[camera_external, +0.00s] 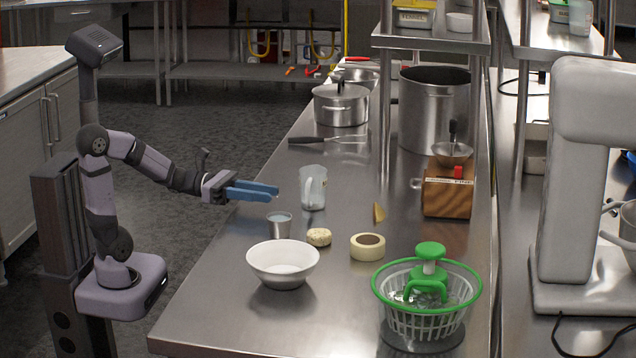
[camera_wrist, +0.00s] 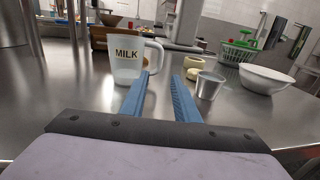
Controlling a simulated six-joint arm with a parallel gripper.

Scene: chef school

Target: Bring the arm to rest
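My gripper (camera_external: 252,190) reaches out over the near-left edge of the steel table (camera_external: 215,290), level and above the top. In the wrist view its two blue fingers (camera_wrist: 162,98) are apart with nothing between them. A clear milk jug (camera_external: 313,188) stands upright just beyond the fingertips; in the wrist view it shows the word MILK (camera_wrist: 126,54), left of the fingers. A small metal cup (camera_external: 279,225) stands below and right of the fingers, also in the wrist view (camera_wrist: 208,86). Neither is touched by the gripper, as far as I can see.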

